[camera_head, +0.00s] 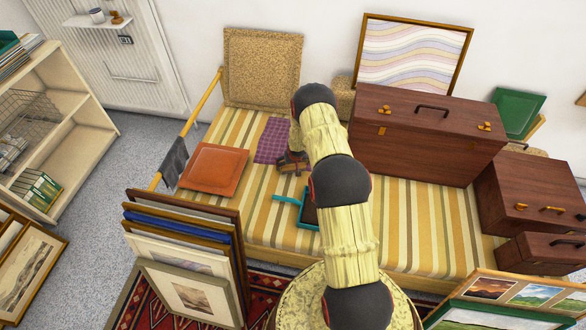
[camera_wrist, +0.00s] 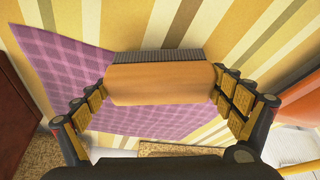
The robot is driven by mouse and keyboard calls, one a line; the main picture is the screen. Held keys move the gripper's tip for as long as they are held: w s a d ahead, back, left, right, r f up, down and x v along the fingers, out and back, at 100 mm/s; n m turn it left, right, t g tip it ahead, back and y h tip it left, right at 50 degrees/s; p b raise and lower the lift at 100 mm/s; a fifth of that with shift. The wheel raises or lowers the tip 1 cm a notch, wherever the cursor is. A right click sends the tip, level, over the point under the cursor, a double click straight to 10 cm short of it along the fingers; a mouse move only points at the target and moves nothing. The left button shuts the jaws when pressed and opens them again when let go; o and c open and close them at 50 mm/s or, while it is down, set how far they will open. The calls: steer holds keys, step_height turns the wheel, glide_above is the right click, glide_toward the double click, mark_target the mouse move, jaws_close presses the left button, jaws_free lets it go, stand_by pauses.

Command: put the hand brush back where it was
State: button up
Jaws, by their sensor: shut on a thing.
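The hand brush (camera_wrist: 160,84), a wooden block with dark bristles along its far edge, is between the fingers of my gripper (camera_wrist: 162,92) in the wrist view. My gripper is shut on it. In the head view my gripper (camera_head: 291,158) is partly hidden by my arm, and the brush (camera_head: 292,168) shows small below it. The brush is over the striped bed cover (camera_head: 262,190), close to the purple checked cloth (camera_head: 272,140). I cannot tell whether it touches the cover. A teal dustpan (camera_head: 308,212) lies nearer the front, partly hidden by my arm.
An orange cushion (camera_head: 213,168) lies to the left. A large brown case (camera_head: 420,140) stands close on the right, with smaller cases beyond it. Framed pictures (camera_head: 190,265) lean at the front left. The striped cover between cushion and dustpan is clear.

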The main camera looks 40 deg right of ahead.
steer(key=shift+s+f+b, duration=0.1)
steer(key=shift+f+b, duration=0.2)
steer(key=shift+f, duration=0.75)
steer(key=shift+o, duration=0.2)
steer(key=shift+a+f+b, duration=0.1)
steer(key=shift+f+b, duration=0.2)
steer(key=shift+f, duration=0.05)
steer(key=o, duration=1.1)
steer(key=shift+r, duration=0.1)
